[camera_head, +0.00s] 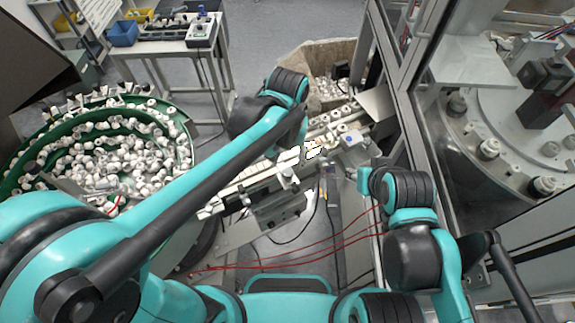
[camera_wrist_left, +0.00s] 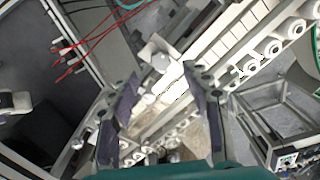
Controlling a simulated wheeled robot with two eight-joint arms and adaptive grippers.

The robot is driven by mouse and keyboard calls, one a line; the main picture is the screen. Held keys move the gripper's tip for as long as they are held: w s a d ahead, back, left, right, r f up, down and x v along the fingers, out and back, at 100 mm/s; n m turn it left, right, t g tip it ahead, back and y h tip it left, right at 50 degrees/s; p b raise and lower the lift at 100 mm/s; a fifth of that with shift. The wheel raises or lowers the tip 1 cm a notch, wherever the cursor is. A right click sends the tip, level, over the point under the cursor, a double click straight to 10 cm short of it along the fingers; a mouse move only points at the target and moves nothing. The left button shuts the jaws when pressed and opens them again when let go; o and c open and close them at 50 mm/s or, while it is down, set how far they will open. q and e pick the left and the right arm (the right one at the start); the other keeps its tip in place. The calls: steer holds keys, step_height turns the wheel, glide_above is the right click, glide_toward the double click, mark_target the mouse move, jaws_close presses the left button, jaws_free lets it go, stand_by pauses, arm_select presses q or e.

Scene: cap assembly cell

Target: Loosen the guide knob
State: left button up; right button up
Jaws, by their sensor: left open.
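A pale round-topped knob (camera_head: 288,171) stands on a metal bracket beside the sloping cap guide rail (camera_head: 258,186) in the head view; I take it for the guide knob. In the left wrist view a pale round knob-like part (camera_wrist_left: 160,62) lies beyond the fingertips, beside the rail (camera_wrist_left: 222,46); I cannot tell whether it is the same one. My left gripper (camera_wrist_left: 160,98) is open, its two dark fingers apart with nothing held between them. In the head view my left arm hides most of that gripper.
A green-rimmed feeder bowl (camera_head: 182,158) full of white caps stands at the left. A glass-walled machine (camera_head: 480,150) with a round metal table is at the right. Red tubes (camera_head: 290,265) cross the floor in front. A bin (camera_head: 318,58) stands behind the rail.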

mark_target(287, 172)
arm_select(q)
steer(key=f, duration=0.4)
steer(key=shift+w+f+b, duration=0.2)
steer(key=shift+f+b, duration=0.1)
steer(key=shift+f, duration=0.55)
jaws_close()
steer(key=shift+n, duration=0.3)
